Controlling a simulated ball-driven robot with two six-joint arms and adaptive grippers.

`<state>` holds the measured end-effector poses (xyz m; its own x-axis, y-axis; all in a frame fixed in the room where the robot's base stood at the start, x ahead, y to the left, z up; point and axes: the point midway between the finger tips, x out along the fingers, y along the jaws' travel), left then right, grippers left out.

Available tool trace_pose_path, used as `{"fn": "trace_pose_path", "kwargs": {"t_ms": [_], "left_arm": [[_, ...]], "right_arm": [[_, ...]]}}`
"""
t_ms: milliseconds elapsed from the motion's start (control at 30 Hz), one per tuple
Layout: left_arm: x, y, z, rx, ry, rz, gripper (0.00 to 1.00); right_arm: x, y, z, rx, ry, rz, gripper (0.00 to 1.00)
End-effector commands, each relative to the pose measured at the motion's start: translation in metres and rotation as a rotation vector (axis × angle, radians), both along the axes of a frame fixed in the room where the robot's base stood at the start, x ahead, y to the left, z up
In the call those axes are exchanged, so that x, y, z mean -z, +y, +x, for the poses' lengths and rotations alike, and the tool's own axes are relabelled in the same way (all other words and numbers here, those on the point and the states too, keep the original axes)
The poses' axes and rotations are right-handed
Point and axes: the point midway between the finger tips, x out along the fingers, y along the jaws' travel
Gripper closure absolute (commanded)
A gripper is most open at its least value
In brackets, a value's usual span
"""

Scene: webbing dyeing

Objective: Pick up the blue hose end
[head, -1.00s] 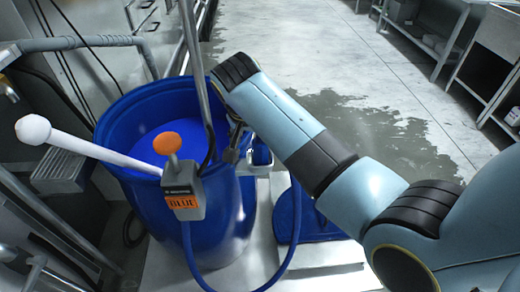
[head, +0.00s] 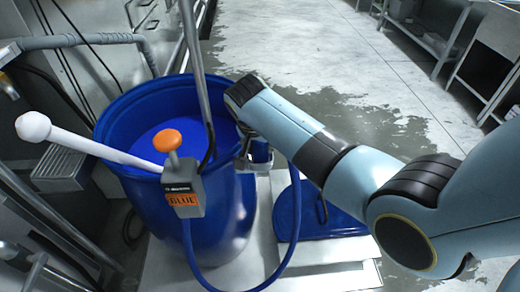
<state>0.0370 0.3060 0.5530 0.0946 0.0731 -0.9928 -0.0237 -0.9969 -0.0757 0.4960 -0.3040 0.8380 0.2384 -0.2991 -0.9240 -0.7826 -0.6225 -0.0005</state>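The blue hose (head: 276,274) runs down from a grey valve box (head: 184,197) with an orange knob and a "BLUE" label, loops low, then rises to the right of the blue drum. Its end is near my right gripper (head: 254,160), just right of the drum's rim, and largely hidden by the gripper and wrist. The gripper is at the hose end, with blue showing among its fingers. The view is too small and covered to tell whether the fingers are closed on it. My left gripper is not in view.
The open blue drum (head: 112,128) holds blue liquid. A white rod (head: 85,146) with a round knob leans over its rim, and a metal pole (head: 193,60) stands in it. A blue lid-like piece (head: 325,222) lies right of the drum. Wet floor lies beyond; metal tables stand at upper right.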

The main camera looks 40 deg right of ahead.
Motion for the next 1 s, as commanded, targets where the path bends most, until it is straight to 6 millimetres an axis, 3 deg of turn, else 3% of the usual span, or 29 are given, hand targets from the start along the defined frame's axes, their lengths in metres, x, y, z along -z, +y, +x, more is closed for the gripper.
{"fn": "trace_pose_path", "kwargs": {"t_ms": [33, 267, 633, 867, 1000], "left_arm": [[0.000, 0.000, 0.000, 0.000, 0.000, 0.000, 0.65], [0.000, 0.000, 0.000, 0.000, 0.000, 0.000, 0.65], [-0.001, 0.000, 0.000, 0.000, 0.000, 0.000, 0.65], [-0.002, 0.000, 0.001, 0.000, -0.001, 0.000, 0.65], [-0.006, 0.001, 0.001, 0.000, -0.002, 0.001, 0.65]], "right_arm": [[0.000, 0.000, 0.000, 0.000, 0.000, 0.000, 0.71], [0.000, 0.000, 0.000, 0.000, 0.001, 0.001, 1.00], [-0.007, 0.000, 0.001, 0.001, -0.001, -0.001, 1.00], [-0.042, 0.000, 0.002, 0.000, -0.006, 0.000, 1.00], [-0.059, -0.017, -0.025, 0.001, -0.001, -0.004, 1.00]]}}
